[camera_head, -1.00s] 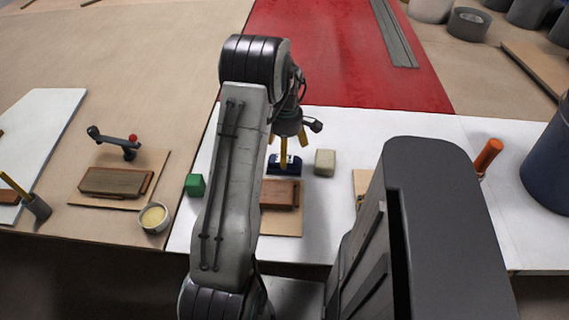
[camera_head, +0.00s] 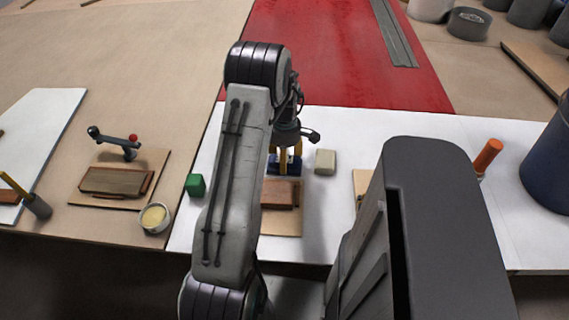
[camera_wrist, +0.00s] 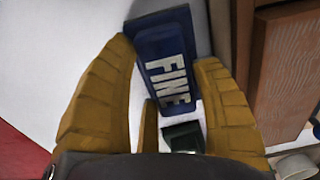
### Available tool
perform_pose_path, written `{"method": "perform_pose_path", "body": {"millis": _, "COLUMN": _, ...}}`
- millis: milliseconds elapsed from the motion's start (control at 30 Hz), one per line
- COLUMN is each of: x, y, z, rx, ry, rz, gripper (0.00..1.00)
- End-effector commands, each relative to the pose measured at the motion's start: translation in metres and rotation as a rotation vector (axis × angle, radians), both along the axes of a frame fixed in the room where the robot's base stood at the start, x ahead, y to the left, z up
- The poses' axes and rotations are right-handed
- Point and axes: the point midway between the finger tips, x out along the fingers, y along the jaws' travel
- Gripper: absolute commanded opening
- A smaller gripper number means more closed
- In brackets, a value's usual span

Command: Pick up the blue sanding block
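The blue sanding block (camera_head: 271,166) sits on the white tabletop, just behind a brown wooden block. In the wrist view the sanding block (camera_wrist: 166,55) shows a raised top with a white "FINE" label. My gripper (camera_head: 290,161) is down at it. Its yellow fingers also show in the wrist view (camera_wrist: 164,60), one along each long side and seeming to touch it. My gripper looks shut on the block. The fingers hide part of its sides, and no gap under it can be made out.
The brown wooden block (camera_head: 278,194) lies close in front on a board. A small tin (camera_head: 154,218) stands farther left. A red surface (camera_head: 340,60) lies behind.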

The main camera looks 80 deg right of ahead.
Motion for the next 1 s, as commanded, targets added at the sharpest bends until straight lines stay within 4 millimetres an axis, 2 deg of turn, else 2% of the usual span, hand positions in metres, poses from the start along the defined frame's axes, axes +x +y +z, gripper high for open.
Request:
{"method": "perform_pose_path", "body": {"millis": 33, "x": 0.000, "y": 0.000, "z": 0.000, "rx": 0.000, "ry": 0.000, "rz": 0.000, "gripper": 0.54}}
{"method": "perform_pose_path", "body": {"millis": 433, "x": 0.000, "y": 0.000, "z": 0.000, "rx": -0.001, "ry": 0.000, "rz": 0.000, "gripper": 0.19}}
{"method": "perform_pose_path", "body": {"millis": 767, "x": 0.000, "y": -0.001, "z": 0.003, "rx": -0.002, "ry": 0.000, "rz": 0.000, "gripper": 0.19}}
{"method": "perform_pose_path", "body": {"millis": 1000, "x": 0.000, "y": -0.001, "z": 0.025, "rx": -0.005, "ry": 0.001, "rz": 0.000, "gripper": 0.19}}
